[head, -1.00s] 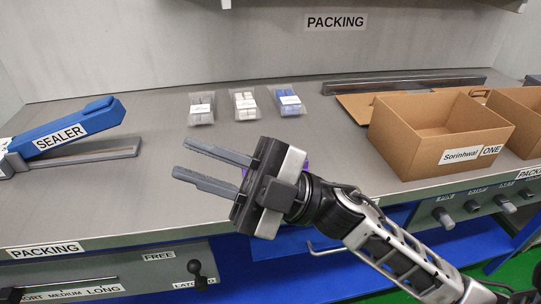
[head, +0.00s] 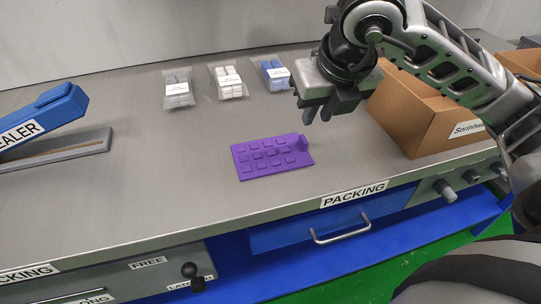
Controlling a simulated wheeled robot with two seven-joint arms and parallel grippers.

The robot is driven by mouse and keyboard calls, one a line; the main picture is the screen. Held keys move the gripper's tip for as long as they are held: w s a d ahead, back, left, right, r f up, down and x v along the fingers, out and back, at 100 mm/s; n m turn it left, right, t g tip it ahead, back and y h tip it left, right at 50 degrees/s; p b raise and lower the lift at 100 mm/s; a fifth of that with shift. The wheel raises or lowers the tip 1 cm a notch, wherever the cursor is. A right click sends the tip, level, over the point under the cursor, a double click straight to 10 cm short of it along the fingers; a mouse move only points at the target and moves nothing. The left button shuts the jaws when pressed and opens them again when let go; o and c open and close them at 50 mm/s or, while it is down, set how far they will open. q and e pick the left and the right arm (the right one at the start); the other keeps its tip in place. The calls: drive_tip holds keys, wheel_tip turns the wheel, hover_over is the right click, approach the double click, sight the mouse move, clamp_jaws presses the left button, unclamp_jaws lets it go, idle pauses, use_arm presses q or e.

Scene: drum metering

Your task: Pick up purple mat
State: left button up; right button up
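The purple mat (head: 270,157) lies flat on the grey worktop, near the front middle in the head view. It has rows of raised squares and a raised lip at its right end, and nothing covers it. My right gripper (head: 318,118) hangs above the worktop, behind and to the right of the mat, its fingers pointing down. The two fingers stand apart with nothing between them, and they do not touch the mat. My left gripper is not in view.
A brown cardboard box (head: 420,125) stands to the right, partly behind my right arm. Bagged blocks in grey (head: 178,88), white (head: 228,82) and blue (head: 272,75) lie at the back. A blue sealer (head: 45,118) is at left. The worktop left of the mat is clear.

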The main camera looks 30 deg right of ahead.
sight(304, 139)
drive_tip(key=x, duration=0.9)
drive_tip(key=shift+w+f, duration=0.2)
drive_tip(key=shift+w, duration=0.05)
clamp_jaws()
